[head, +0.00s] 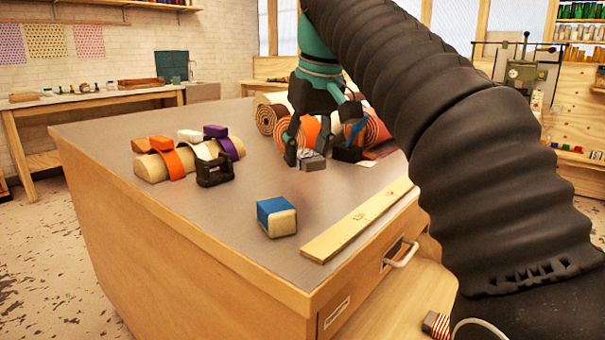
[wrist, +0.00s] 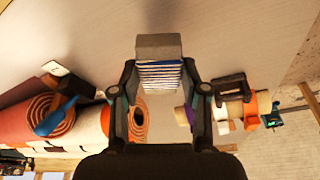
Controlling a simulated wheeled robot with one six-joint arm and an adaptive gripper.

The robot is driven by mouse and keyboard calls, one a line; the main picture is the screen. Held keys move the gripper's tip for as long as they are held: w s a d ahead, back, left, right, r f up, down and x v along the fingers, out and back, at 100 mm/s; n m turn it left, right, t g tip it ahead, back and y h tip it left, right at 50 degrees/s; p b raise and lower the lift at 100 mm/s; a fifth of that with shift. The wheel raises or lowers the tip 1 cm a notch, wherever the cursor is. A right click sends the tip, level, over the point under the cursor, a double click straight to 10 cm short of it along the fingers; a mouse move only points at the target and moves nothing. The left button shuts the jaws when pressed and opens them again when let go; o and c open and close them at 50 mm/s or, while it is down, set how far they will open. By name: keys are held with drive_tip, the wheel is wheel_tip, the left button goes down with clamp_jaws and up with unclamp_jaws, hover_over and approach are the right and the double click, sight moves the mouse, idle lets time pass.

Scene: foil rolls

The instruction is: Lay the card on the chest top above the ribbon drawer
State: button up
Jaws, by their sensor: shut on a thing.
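My gripper (head: 317,157) is shut on a small grey piece with blue and white stripes (head: 313,163), above or at the chest top (head: 235,195). In the wrist view the piece (wrist: 158,48) sits between the fingertips (wrist: 160,78), with a plain grey end and a striped side. It may be the card; I cannot tell for sure. In the head view I cannot tell whether it touches the top. A drawer front (head: 365,280) with a metal handle (head: 402,255) and a label (head: 337,312) shows at the near right; the label is unreadable.
Rolls (head: 268,115) lie at the back, beside a dark-headed, blue-handled tool (head: 347,154). A cream bolster with coloured bands (head: 150,168) and a black dispenser (head: 214,172) stand left. A blue and cream block (head: 277,218) and wooden strip (head: 360,220) lie near the front. The middle is clear.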

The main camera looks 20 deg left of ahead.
sight(308, 155)
drive_tip(key=shift+a+f, duration=0.25)
drive_tip(key=shift+a, duration=0.05)
drive_tip(key=shift+d+f, duration=0.1)
drive_tip(key=shift+f, duration=0.7)
drive_tip(key=shift+f+b, duration=1.15)
drive_tip(key=shift+f, duration=0.1)
drive_tip(key=o, duration=1.1)
drive_tip(key=p+v, duration=0.2)
drive_tip(key=v, duration=0.3)
drive_tip(key=shift+r+p, duration=0.3)
drive_tip(key=shift+r, duration=0.1)
drive_tip(key=shift+v, duration=1.05)
drive_tip(key=shift+d, duration=0.1)
